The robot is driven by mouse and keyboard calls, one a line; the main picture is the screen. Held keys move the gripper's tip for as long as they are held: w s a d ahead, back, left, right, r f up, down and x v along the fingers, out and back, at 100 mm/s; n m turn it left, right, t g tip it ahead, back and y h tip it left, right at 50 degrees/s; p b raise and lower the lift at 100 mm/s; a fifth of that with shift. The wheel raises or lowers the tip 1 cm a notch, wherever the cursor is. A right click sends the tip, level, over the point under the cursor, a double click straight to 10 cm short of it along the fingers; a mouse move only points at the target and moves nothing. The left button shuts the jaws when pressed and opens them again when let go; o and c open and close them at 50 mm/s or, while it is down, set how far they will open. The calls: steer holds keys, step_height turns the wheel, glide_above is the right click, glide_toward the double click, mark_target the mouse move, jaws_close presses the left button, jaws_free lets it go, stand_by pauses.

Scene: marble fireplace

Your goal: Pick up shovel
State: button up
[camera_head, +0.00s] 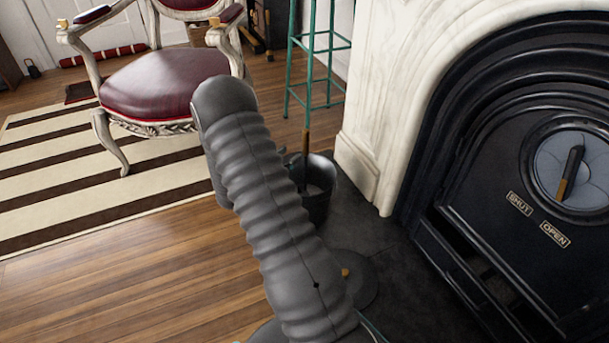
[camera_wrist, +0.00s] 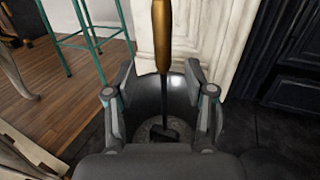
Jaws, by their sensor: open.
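The shovel (camera_wrist: 161,38) has a brown-gold handle and a thin dark rod, and stands upright in a dark metal bucket (camera_wrist: 181,98). Its dark lower end rests inside the bucket on grey contents. In the head view the shovel's handle (camera_head: 305,143) rises above the bucket (camera_head: 320,208) just right of my arm. My gripper (camera_wrist: 160,76) is open and empty, its fingers left and right of the shovel's shaft in the wrist view. I cannot tell how far beyond the fingertips the shaft is.
A black stove (camera_head: 500,185) in a white marble surround (camera_head: 378,90) stands to the right of the bucket. A green metal stand (camera_head: 318,70) is behind it. A red-seated chair (camera_head: 165,82) and striped rug (camera_head: 60,185) are left. Open wood floor (camera_head: 130,285) lies front left.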

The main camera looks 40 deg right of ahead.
mark_target(306, 144)
steer(key=shift+w+d+b, duration=0.15)
steer(key=shift+d, duration=1.25)
steer(key=shift+w+d+b, duration=0.1)
steer(key=shift+w+d, duration=0.1)
steer(key=shift+d, duration=1.15)
steer(key=shift+w+d+b, duration=0.15)
steer(key=shift+d, duration=1.25)
jaws_close()
